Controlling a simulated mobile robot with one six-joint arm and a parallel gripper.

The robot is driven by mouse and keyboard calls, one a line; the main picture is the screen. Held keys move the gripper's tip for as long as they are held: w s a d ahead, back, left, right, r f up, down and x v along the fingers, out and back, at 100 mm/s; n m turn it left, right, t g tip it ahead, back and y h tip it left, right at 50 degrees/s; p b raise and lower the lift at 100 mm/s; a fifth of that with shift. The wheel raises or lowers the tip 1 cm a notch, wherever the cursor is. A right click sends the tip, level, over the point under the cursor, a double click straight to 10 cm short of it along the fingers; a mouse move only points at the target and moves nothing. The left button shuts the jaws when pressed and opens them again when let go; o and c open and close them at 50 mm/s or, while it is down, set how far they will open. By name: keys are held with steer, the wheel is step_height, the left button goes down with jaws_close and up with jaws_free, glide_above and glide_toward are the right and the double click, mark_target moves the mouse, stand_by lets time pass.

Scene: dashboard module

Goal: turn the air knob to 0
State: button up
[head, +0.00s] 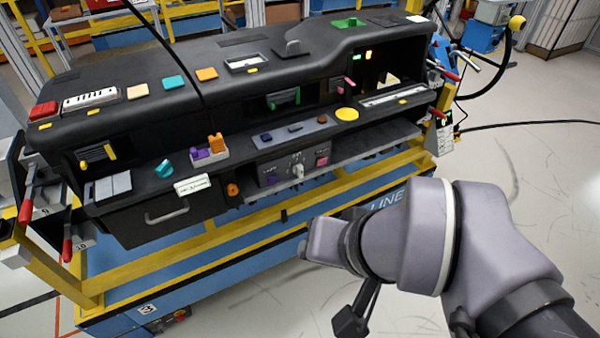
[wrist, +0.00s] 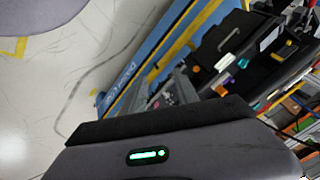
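A control panel (head: 272,177) sits low in the middle of the black dashboard module in the head view. A pale grey knob (head: 298,170) stands out from it, between a purple control (head: 271,180) and a pink one (head: 322,161). It is probably the air knob; its label and setting are too small to read. My gripper (wrist: 160,122) shows in the wrist view as a dark bar above a grey housing with a green light. Separate fingertips cannot be made out. In the head view my arm's end is in front of the module, below and right of the panel, apart from the knob.
The module rests on a blue and yellow cart (head: 190,265). A drawer with a handle (head: 166,211) is left of the panel. An orange knob (head: 232,189) and a white label plate (head: 192,185) are nearby. Open floor (head: 530,180) lies to the right.

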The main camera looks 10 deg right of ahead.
mark_target(302, 173)
steer(key=w+a+f+m+g+y+p, duration=0.3)
steer(key=w+a+m+g+y, duration=0.3)
steer(key=w+a+y, duration=0.45)
steer(key=w+d+f+m+t+y+p, duration=0.1)
steer(key=w+d+f+m+t+y, duration=0.1)
steer(key=w+d+f+m+t, duration=0.3)
steer(key=w+d+m+t+y, duration=0.1)
steer(key=w+m+t, duration=0.1)
steer(key=w+m, duration=0.35)
steer(key=w+d+f+m+t+h+p, duration=0.1)
steer(key=w+d+f+m+t+h, duration=0.2)
steer(key=d+f+m+t+h, duration=0.45)
steer(key=w+d+f+m+t+h+p, duration=0.1)
steer(key=w+d+f+m+t+h, duration=0.3)
steer(key=d+f, duration=0.75)
steer(key=shift+m+g+y, duration=0.3)
steer(key=shift+g, duration=0.15)
steer(key=b+x, duration=0.1)
steer(key=x, duration=0.4)
steer(key=a+f+b+x, duration=0.1)
steer(key=x, duration=0.5)
steer(key=a+f+b+x, duration=0.1)
steer(key=x, duration=0.4)
steer(key=shift+s+a+b, duration=0.15)
steer(key=shift+a+b, duration=0.15)
steer(key=shift+b, duration=0.1)
steer(key=shift+c, duration=0.5)
jaws_close()
